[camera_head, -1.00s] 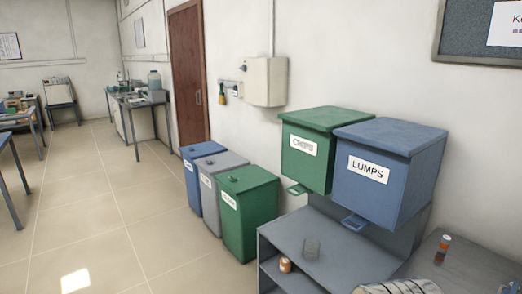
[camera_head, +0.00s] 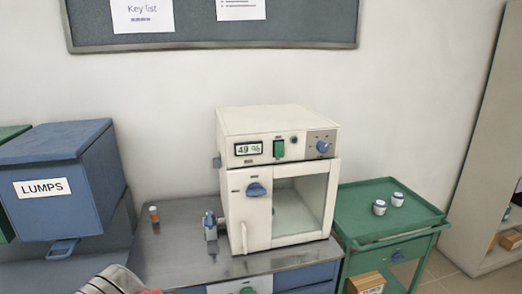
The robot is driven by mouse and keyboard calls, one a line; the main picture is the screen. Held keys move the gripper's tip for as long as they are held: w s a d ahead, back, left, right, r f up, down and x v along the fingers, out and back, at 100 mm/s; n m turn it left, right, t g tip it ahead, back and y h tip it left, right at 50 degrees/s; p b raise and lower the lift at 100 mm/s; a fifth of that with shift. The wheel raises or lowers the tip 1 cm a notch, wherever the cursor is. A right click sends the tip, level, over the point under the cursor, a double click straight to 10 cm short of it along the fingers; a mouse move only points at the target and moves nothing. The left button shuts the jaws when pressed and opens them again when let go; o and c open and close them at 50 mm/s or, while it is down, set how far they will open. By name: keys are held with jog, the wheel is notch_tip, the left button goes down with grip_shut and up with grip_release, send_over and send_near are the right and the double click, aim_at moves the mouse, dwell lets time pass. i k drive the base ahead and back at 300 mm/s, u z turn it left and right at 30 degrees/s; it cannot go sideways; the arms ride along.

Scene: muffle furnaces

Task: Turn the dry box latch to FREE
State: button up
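The dry box (camera_head: 280,120) is a cream cabinet with a glass window on its right front, standing on a grey bench. Its display (camera_head: 248,149) reads 49 %, with a green switch (camera_head: 278,149) beside it. A blue latch knob (camera_head: 256,189) sits on the left part of its door, its grip looking roughly level. Small marks near it are too small to read. A second blue knob (camera_head: 323,146) is at the upper right of the panel. The door appears shut.
A blue and grey upright object (camera_head: 210,226) stands just left of the dry box. A small orange-labelled bottle (camera_head: 154,214) and a blue LUMPS bin (camera_head: 65,190) are further left. A green trolley (camera_head: 360,222) with two small jars (camera_head: 380,207) adjoins the right.

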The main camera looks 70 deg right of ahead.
aim_at(256, 189)
jog(key=z, duration=2.05)
